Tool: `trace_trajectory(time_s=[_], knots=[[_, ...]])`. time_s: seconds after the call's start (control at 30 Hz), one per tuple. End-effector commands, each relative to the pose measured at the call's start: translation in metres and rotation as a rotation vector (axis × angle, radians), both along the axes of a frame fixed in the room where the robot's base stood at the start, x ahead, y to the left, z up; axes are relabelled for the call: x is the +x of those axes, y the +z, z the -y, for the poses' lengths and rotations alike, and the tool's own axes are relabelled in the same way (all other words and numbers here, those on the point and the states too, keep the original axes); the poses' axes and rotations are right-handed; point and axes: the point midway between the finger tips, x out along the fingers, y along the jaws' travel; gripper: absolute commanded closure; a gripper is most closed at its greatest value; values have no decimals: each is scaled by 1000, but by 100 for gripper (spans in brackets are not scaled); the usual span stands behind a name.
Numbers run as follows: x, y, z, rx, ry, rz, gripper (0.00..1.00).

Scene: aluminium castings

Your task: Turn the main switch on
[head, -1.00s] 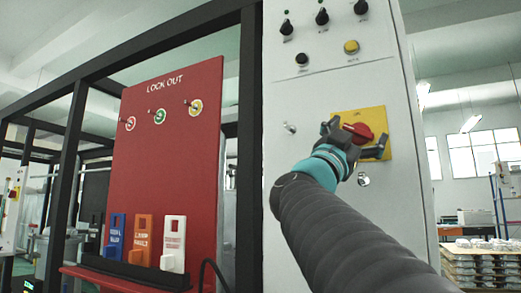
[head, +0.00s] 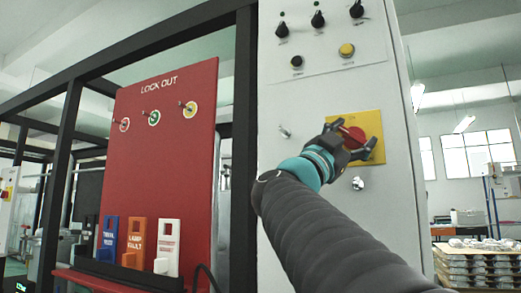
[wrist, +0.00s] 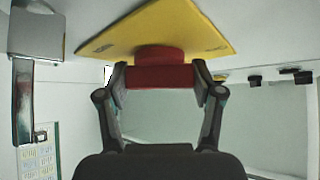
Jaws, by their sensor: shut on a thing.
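The main switch is a red rotary handle (head: 355,136) on a yellow plate (head: 371,123), on the front of a light grey cabinet (head: 340,90). My gripper (head: 352,134) is at the switch with its fingers on either side of the red handle. In the wrist view the gripper (wrist: 160,82) is shut on the red handle (wrist: 160,76), one finger at each end. The yellow plate (wrist: 110,38) shows behind it. The gripper hides part of the handle in the head view, and I cannot read its position marks.
Black knobs (head: 318,19) and a yellow button (head: 347,50) are above the switch. A key lock (head: 358,184) is below it. A red lockout board (head: 170,180) with hanging tags stands to the left. Stacked castings (head: 480,262) are at the far right.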

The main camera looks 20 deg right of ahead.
Motion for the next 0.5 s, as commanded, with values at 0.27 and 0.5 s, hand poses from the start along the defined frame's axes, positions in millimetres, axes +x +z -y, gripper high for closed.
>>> trace_trajectory(time_s=[0.27,0.5], knots=[[2,2,-1,159,3,186,69],[2,2,-1,307,3,362,69]])
